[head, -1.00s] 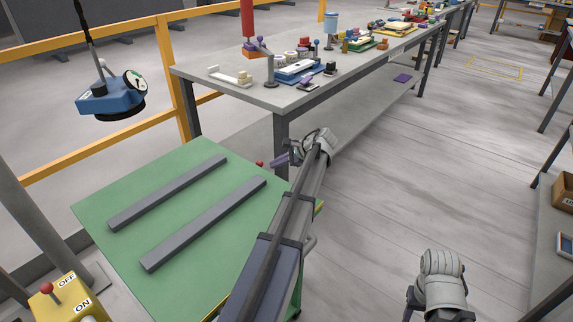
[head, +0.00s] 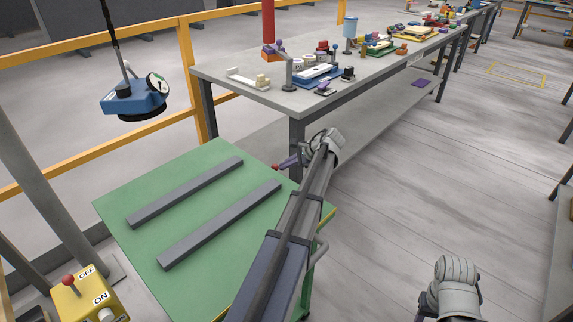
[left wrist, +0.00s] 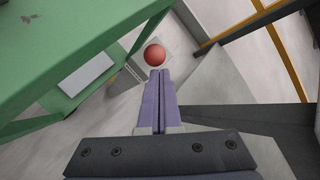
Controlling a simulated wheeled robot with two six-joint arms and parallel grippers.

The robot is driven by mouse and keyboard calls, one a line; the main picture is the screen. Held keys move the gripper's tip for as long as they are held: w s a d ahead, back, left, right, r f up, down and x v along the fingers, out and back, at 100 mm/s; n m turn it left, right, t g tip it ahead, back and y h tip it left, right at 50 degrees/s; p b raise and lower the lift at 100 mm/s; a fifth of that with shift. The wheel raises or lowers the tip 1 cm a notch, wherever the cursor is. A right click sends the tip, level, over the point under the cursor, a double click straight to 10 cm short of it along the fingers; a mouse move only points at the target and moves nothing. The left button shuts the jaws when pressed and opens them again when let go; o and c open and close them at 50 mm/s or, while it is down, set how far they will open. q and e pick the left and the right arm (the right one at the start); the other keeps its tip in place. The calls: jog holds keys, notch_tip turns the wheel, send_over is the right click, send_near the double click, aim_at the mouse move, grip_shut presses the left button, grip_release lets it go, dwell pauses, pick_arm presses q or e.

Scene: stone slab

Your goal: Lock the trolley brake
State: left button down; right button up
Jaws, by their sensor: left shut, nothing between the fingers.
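The green trolley (head: 215,235) stands in front of me, with two grey bars lying on its top. A red ball knob (head: 275,167) shows just past the trolley's far right corner; it also shows in the left wrist view (left wrist: 154,55). My left gripper (head: 283,164) is shut and empty, its purple fingers pointing at the knob. In the left wrist view the fingertips (left wrist: 160,73) lie just below the knob; I cannot tell whether they touch it. The knob's stem is mostly hidden. My right wrist is at the lower right; its fingers do not show.
A long grey workbench (head: 240,88) with many small items stands beyond the trolley. A blue hanging device (head: 135,98) is at left, before a yellow railing (head: 95,41). A yellow ON/OFF box (head: 88,299) is at lower left. The floor (head: 410,180) to the right is clear.

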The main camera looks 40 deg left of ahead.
pick_arm(q)
jog(key=a+r+h+p, duration=0.2)
jog(key=a+h+p, duration=0.3)
jog(key=a+p, duration=0.2)
jog(key=shift+w+a+r+m+h, duration=0.15)
jog(key=shift+w+a+m+h, duration=0.1)
jog(key=shift+w+m+h, duration=0.1)
dwell(0.7)
jog(key=shift+r+p, duration=0.1)
jog(key=shift+p, duration=0.25)
jog(key=shift+r+p, duration=0.75)
